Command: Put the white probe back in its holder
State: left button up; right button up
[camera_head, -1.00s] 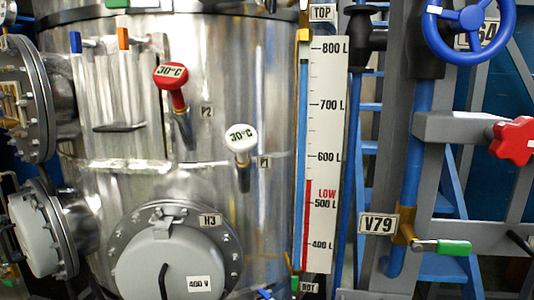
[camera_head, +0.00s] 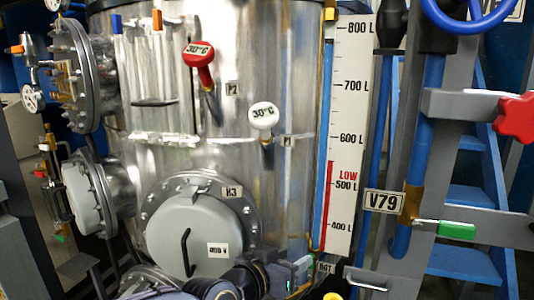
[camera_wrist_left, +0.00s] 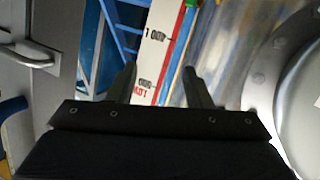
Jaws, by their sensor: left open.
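The white probe (camera_head: 263,115) has a round white head reading 30°C, in the middle of the tank's front. Its short stem runs down to a dark sleeve beside the P1 label (camera_head: 289,141); I cannot tell how deep it sits. My left gripper (camera_head: 306,270) is at the bottom of the head view, below and a little right of the probe and well apart from it. In the left wrist view its two fingers (camera_wrist_left: 160,88) are apart with nothing held between them. The probe does not show in that view. My right gripper is not in view.
A red probe (camera_head: 200,58) stands up and left of the white one, by the P2 label. The steel tank (camera_head: 285,75) fills the middle. The level scale (camera_head: 348,130) and blue pipes stand on the right. The round H3 cover (camera_head: 190,235) bulges out below.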

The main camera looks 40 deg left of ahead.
pick_arm(q)
jog(key=w+a+r+n+t+y, duration=0.1)
jog(key=w+a+r+t+y, duration=0.45)
jog(key=r, duration=0.25)
jog(key=n+t+y, duration=0.1)
jog(key=n+y, duration=0.3)
jog(key=y, duration=0.6)
send_near(265, 132)
jog(key=shift+h, duration=0.25)
jog(key=p+x, duration=0.2)
jog(key=x, duration=0.1)
jog(key=p+x, duration=0.3)
jog(key=shift+s+a+r, duration=0.1)
jog(key=shift+r, duration=0.25)
jog(key=shift+w+a, duration=0.2)
jog(key=shift+w, duration=0.1)
jog(key=shift+w+a+r, duration=0.2)
jog(key=shift+w, duration=0.1)
jog(key=shift+t+x, duration=0.25)
jog(key=shift+x, duration=0.6)
jog(key=shift+c, duration=0.3)
grip_shut()
